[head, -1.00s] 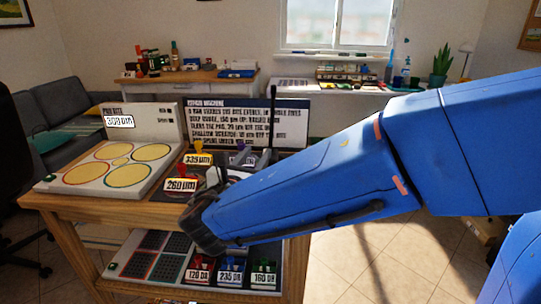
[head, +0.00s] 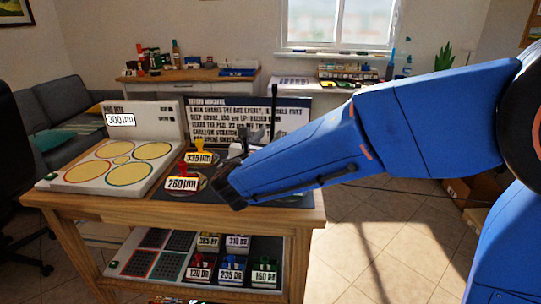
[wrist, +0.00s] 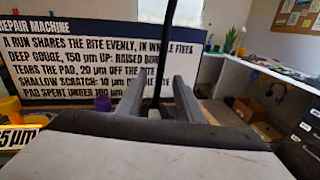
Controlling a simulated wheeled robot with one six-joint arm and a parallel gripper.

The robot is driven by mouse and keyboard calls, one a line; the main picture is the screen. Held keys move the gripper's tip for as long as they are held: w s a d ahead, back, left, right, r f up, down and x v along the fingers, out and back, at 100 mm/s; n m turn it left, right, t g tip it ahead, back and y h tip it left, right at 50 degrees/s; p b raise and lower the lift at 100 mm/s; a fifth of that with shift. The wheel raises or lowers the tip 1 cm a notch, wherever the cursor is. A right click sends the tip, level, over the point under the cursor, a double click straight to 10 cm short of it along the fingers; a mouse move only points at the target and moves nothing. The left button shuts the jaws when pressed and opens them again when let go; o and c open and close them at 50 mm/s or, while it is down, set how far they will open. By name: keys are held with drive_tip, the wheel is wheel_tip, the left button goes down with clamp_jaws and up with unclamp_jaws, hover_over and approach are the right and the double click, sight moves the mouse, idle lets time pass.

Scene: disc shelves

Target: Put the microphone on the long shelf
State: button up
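I cannot make out a microphone for certain in either view. My gripper (wrist: 166,98) shows in the wrist view as two grey fingers standing apart, with a thin dark upright rod (wrist: 166,50) in line with the gap. I cannot tell whether the rod is between the fingers or behind them. In the head view the rod (head: 273,115) rises just beyond the end of my arm, which hides most of the gripper over the right part of the wooden bench (head: 306,214). Which surface is the long shelf is unclear; a long white counter (head: 300,83) runs below the window.
A white panel with yellow discs (head: 117,163) lies at left. Labelled holders, 260 µm (head: 182,184) and 335 µm (head: 198,157), sit near my gripper.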

sight(272, 131)
drive_tip(key=x, duration=0.4)
drive_tip(key=shift+r, duration=0.15)
clamp_jaws()
idle(1.2)
